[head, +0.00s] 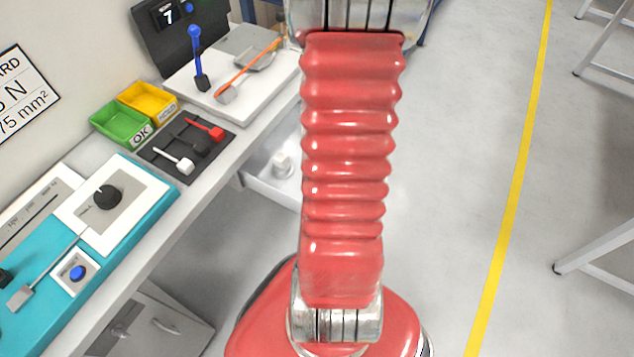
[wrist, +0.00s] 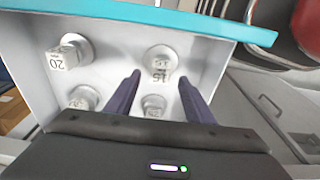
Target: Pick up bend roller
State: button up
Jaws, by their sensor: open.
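Several pale metal bend rollers stand in a white drawer (wrist: 115,30) in the wrist view. One roller marked 20 (wrist: 72,48) is at the upper left, and one that seems marked 15 (wrist: 160,58) is at the upper right. A lower left roller (wrist: 83,97) and a lower right roller (wrist: 153,103) are partly hidden by my gripper, their marks hard to read. My gripper (wrist: 159,76) is open, its dark fingers either side of the right-hand rollers in the picture. No contact shows. In the head view one roller (head: 283,164) shows in the drawer; my arm hides the gripper.
The drawer is pulled out below a bench (head: 222,150). A teal edge (wrist: 180,17) runs along the top of the wrist view. Green (head: 122,122) and yellow (head: 148,102) bins and a dark tool tray (head: 163,165) sit on the bench.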

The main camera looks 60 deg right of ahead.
jog(key=shift+w+f, duration=0.2)
jog(key=shift+f, duration=2.05)
grip_shut()
